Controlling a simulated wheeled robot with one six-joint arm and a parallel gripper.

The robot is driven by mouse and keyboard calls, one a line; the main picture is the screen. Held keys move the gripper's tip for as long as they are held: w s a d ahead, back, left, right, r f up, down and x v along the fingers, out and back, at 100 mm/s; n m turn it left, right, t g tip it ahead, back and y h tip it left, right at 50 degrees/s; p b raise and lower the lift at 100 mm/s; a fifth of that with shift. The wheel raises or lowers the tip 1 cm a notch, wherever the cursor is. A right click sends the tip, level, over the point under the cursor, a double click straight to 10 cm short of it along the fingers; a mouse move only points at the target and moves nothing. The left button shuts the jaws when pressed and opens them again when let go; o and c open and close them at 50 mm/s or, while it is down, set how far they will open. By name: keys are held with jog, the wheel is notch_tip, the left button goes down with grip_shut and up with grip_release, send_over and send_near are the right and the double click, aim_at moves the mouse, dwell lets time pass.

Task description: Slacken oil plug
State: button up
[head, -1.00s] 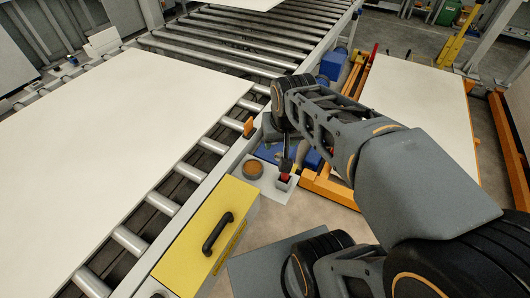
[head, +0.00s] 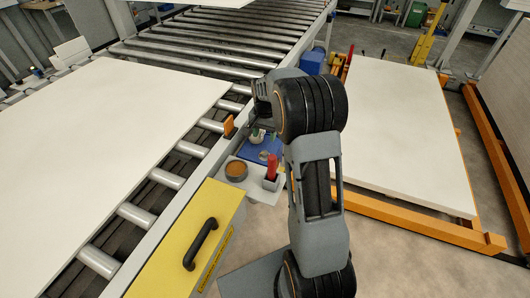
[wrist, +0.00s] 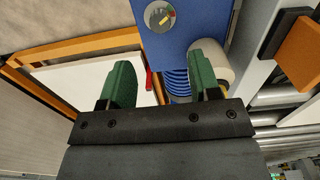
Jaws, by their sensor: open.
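A blue unit (head: 262,149) stands beside the conveyor, and its blue face (wrist: 188,28) fills the upper middle of the wrist view. I cannot tell which part is the oil plug. My gripper (wrist: 163,80) has its green fingers apart with nothing held, the right finger overlapping the pale cylinder. The arm mostly hides it in the head view.
A red-handled tool (head: 271,168) stands in a holder on a small shelf, next to a round brown tin (head: 236,170). A yellow cover with a black handle (head: 201,244) is nearer. The roller conveyor carries a large white board (head: 90,150). An orange-framed lift table (head: 410,212) stands right.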

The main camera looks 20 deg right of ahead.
aim_at(265, 152)
notch_tip(265, 152, down, 10)
jog(key=shift+r, duration=0.2)
dwell(0.3)
jog(key=c, duration=0.9)
jog(key=shift+n, duration=0.3)
jog(key=n, duration=0.2)
jog(key=shift+n+b, duration=0.3)
jog(key=shift+b, duration=0.05)
jog(key=shift+n, duration=1.9)
jog(key=shift+r, duration=0.1)
